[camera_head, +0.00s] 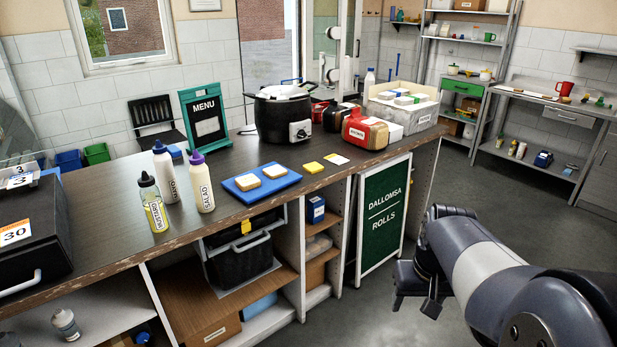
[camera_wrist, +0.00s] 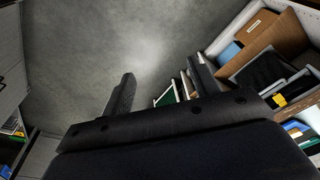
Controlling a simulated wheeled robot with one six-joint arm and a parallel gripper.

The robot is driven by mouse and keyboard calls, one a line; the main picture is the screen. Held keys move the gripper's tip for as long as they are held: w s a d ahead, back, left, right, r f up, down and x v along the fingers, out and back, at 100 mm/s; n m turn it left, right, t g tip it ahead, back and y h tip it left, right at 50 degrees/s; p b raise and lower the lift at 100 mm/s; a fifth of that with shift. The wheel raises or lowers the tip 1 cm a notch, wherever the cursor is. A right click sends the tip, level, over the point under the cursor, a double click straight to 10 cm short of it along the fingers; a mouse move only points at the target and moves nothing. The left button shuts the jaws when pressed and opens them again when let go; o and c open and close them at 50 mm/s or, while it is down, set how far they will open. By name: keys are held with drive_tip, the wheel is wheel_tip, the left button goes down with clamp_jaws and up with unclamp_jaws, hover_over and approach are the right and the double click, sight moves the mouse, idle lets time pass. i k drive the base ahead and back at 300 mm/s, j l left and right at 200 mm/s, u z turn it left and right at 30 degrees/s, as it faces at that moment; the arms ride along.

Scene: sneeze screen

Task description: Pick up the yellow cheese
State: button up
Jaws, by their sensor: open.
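The yellow cheese (camera_head: 313,167) is a small flat square lying on the dark counter top, just right of a blue board (camera_head: 262,190) that bears bread slices. My gripper (camera_head: 418,300) hangs over the floor to the right of the counter, lower than its top and well apart from the cheese. In the wrist view my gripper's two fingers (camera_wrist: 160,92) stand wide apart with nothing between them. The wrist view faces the floor and the counter's shelves; I cannot make out the cheese there.
A yellow-and-white card (camera_head: 336,159) lies right of the cheese. Squeeze bottles (camera_head: 200,183) stand left of the board. A black pot (camera_head: 284,115), a red-and-tan packet (camera_head: 366,132) and a grey crate (camera_head: 405,112) stand behind. A green sign (camera_head: 383,215) leans at the counter's front.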

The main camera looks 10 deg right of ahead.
sight(312, 168)
drive_tip(key=i+l+u, duration=0.35)
drive_tip(key=i, duration=0.5)
drive_tip(key=i+l+u, duration=0.3)
drive_tip(key=i+l, duration=0.3)
drive_tip(key=i, duration=0.2)
drive_tip(key=i+l+u, duration=0.35)
drive_tip(key=i+l, duration=0.35)
